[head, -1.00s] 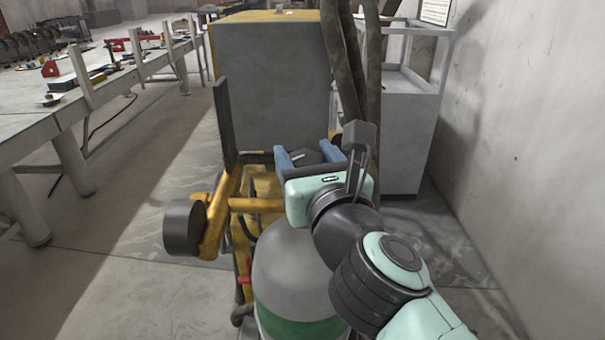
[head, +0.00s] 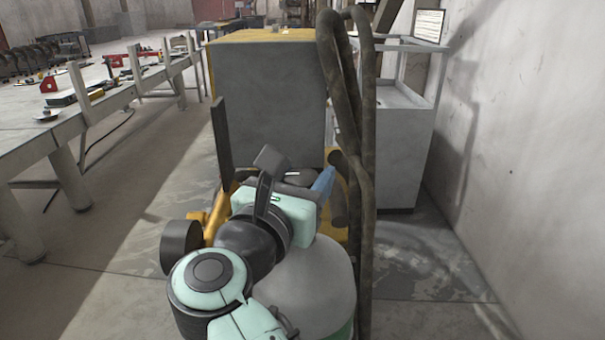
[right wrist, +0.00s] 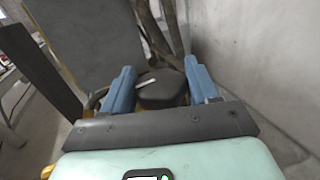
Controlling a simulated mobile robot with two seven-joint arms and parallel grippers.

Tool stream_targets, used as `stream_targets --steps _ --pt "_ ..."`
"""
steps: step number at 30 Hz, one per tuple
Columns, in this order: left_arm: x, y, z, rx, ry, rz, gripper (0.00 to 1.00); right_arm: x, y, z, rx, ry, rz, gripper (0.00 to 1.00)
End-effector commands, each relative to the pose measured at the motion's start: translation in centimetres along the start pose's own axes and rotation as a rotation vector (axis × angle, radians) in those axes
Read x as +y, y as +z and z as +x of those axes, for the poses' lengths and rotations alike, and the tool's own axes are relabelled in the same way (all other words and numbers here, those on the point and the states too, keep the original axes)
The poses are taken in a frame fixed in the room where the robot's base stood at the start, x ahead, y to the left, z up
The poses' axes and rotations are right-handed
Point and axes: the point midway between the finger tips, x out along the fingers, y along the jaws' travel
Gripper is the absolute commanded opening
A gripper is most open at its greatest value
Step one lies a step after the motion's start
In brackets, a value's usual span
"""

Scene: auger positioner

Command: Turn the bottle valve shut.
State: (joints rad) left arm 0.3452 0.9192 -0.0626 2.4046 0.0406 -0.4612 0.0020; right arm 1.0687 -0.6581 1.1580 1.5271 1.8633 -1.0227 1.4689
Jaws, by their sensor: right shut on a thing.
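The bottle (head: 315,285) is a grey-white cylinder standing upright, with a bit of green band low down. Its valve is a dark knob (head: 302,177) with a pale mark on top, and it also shows in the right wrist view (right wrist: 163,92). My right gripper (head: 304,172) has its blue fingers on either side of the knob and is shut on it. In the right wrist view the gripper (right wrist: 159,75) has one finger to each side of the knob. The bottle's neck is hidden behind my gripper. My left gripper is not in view.
A large grey cabinet (head: 268,95) stands behind the bottle. Thick hoses (head: 362,150) hang close on the right. A yellow frame (head: 215,215) and a dark upright plate (head: 221,145) are at the left. A pale wall (head: 530,150) bounds the right side.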

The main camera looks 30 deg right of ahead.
Motion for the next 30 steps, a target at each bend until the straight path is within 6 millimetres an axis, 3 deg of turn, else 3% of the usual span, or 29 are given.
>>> stream_targets --steps 14,15,17,30 --pt "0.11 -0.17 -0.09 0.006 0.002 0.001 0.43 -0.05 -0.04 0.06 0.001 -0.018 -0.001 0.29" --pt "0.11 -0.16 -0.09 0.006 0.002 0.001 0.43 -0.05 -0.04 0.06 0.001 -0.018 -0.001 0.63" --pt "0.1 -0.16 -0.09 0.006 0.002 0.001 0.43 -0.05 -0.04 0.06 0.001 -0.018 -0.001 0.77" --pt "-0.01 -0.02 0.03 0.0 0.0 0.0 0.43 -0.14 -0.04 0.2 0.0 -0.016 -0.001 0.77"
